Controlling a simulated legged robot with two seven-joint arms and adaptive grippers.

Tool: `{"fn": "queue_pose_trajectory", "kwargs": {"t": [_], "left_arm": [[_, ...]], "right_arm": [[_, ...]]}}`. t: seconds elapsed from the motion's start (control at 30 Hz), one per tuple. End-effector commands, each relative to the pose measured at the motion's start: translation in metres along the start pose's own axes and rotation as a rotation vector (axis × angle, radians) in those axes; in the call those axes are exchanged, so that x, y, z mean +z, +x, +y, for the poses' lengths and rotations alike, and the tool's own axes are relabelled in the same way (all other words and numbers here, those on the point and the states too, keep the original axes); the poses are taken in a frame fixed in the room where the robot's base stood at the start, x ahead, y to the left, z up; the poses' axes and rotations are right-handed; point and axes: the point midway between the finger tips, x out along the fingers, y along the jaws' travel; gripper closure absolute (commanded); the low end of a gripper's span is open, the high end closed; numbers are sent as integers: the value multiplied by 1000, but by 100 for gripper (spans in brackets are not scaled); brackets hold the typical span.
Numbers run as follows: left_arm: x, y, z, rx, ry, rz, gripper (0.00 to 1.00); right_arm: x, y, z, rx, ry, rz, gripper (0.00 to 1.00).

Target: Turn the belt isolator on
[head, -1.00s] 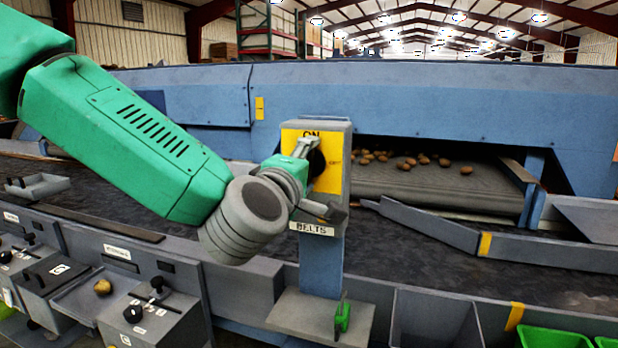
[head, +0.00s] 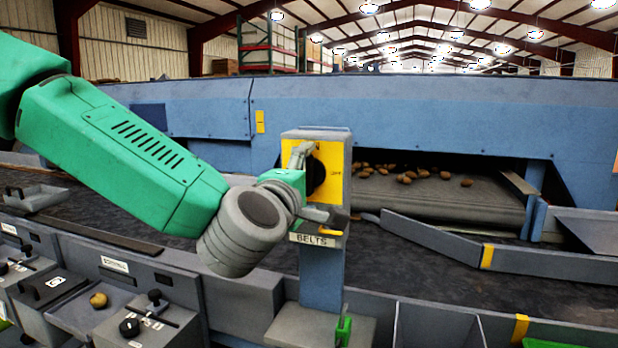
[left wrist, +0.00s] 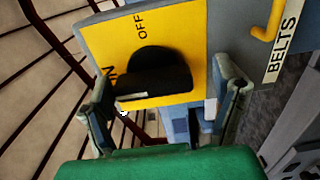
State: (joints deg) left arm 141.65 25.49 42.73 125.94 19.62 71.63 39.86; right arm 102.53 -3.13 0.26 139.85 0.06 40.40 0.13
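The belt isolator is a grey box on a blue post with a yellow plate (head: 336,172) and a black rotary knob (head: 317,176), above a BELTS label (head: 315,240). In the left wrist view, the knob's bar (left wrist: 155,84) lies across the picture, its left end near the partly hidden ON mark; OFF (left wrist: 140,25) is at the top. My left gripper (head: 312,185) is at the plate. Its two fingers are apart, one on each side of the knob, with gaps visible beside the bar. My right gripper is not in view.
A yellow hook (left wrist: 264,30) sticks out beside the label. A dark conveyor (head: 400,262) runs behind the post, with potatoes (head: 405,176) on a belt beyond. Control boxes with black levers (head: 150,320) stand at the lower left. A green part (head: 343,331) sits on the post's base.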

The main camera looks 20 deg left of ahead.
Motion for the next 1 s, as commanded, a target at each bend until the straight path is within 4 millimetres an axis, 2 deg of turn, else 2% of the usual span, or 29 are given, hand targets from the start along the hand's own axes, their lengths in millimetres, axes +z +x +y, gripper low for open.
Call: {"fn": "queue_pose_trajectory", "kwargs": {"t": [0.27, 0.6, 0.7, 1.0], "left_arm": [[0, -5, 4, 8, 0, -1, 19], [0, -58, 1, 4, 1, -1, 19], [-1, -68, 0, 3, 0, 0, 19], [-1, -74, 0, 3, -1, 1, 19]], "right_arm": [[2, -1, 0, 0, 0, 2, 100], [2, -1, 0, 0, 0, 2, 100], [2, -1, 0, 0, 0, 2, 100], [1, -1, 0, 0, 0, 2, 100]]}}
